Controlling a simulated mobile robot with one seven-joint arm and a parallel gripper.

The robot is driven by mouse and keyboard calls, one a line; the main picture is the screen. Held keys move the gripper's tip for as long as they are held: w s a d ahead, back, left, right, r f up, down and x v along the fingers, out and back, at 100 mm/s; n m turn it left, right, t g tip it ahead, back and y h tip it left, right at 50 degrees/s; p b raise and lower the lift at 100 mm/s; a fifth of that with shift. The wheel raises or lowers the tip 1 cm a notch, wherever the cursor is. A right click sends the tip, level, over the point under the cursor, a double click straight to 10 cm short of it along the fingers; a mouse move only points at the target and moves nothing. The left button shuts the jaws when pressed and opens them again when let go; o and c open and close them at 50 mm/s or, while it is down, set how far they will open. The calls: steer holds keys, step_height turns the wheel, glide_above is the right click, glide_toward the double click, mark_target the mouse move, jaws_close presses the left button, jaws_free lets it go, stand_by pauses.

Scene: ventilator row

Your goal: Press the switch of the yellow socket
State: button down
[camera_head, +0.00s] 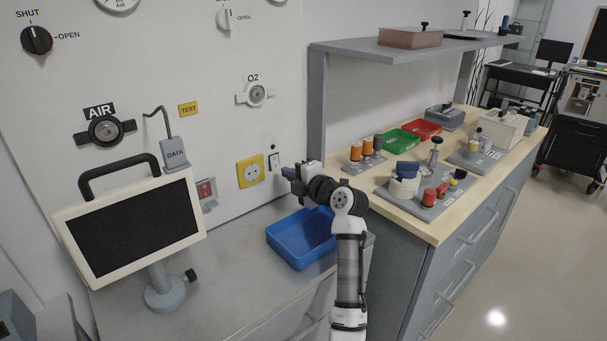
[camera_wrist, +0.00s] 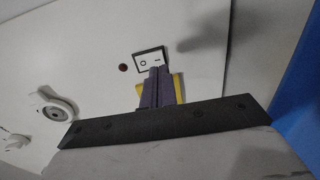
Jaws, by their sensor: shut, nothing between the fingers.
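The yellow socket (camera_head: 251,171) is on the white wall panel, left of my gripper in the head view. Its switch (camera_head: 274,161), a small white rocker in a dark frame, sits just right of the socket. In the wrist view the switch (camera_wrist: 151,60) shows its O and I marks just beyond my fingertips. Yellow edges of the socket (camera_wrist: 178,87) show behind my fingers, which hide most of it. My gripper (camera_head: 287,172) is shut and empty, close in front of the panel by the switch. In the wrist view my gripper (camera_wrist: 158,71) overlaps the switch's lower edge; contact cannot be told.
A blue tray (camera_head: 284,245) stands on the counter below my gripper. A monitor (camera_head: 130,222) and a red-fronted wall fitting (camera_head: 206,190) are to the left. A wooden-topped bench (camera_head: 440,232) with a shelf is right.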

mark_target(276, 168)
steer(key=shift+p+x, duration=0.45)
steer(key=shift+x, duration=1.1)
